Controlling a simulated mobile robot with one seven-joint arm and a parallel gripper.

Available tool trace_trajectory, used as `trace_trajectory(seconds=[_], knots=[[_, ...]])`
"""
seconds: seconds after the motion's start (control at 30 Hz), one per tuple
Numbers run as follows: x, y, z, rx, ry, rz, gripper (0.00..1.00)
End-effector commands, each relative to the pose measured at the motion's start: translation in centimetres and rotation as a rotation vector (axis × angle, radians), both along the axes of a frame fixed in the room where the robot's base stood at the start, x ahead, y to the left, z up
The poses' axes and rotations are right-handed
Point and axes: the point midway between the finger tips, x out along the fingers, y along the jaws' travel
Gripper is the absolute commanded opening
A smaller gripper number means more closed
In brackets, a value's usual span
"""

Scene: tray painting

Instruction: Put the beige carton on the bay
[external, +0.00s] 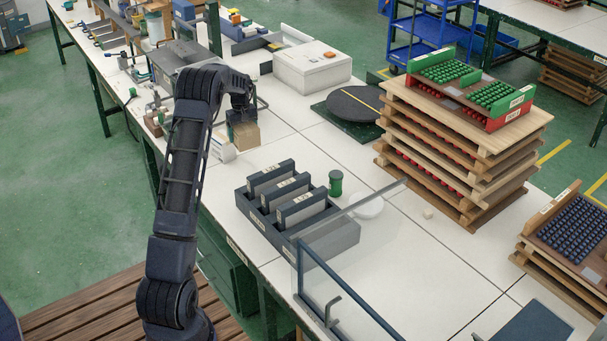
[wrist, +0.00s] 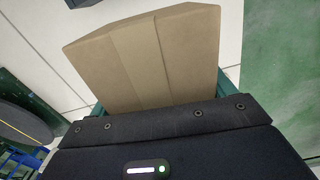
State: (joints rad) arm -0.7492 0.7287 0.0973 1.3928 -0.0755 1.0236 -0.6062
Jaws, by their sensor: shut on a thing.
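The beige carton (external: 244,138) is below my gripper (external: 242,121) over the far-left part of the white bench. My gripper is shut on the carton. In the wrist view the carton (wrist: 140,60) fills the upper middle, with a paler strip down its top. I cannot tell whether its underside touches the bench. No area is clearly marked as the bay. A dark grey holder (external: 335,243) with several labelled upright grey panels stands nearer on the bench.
A white box (external: 305,68) and a black round turntable (external: 355,104) stand behind the carton. A green cup (external: 335,183) and a clear screen (external: 350,235) are by the holder. A stack of wooden trays (external: 470,150) stands at right. Bench between carton and holder is partly clear.

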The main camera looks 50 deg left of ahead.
Motion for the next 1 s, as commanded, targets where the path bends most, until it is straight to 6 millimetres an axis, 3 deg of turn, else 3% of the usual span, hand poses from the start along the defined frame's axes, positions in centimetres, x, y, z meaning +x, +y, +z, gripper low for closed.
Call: trace_trajectory(seconds=[0.37,0.6,0.9,1.0], knots=[[0.0,0.0,1.4,0.002,-0.002,0.0,0.41],[0.0,0.1,6.8,0.004,-0.004,0.0,0.41],[0.0,0.0,12.3,0.003,-0.003,0.0,0.41],[1.2,-1.6,11.9,0.0,0.0,-0.028,0.41]])
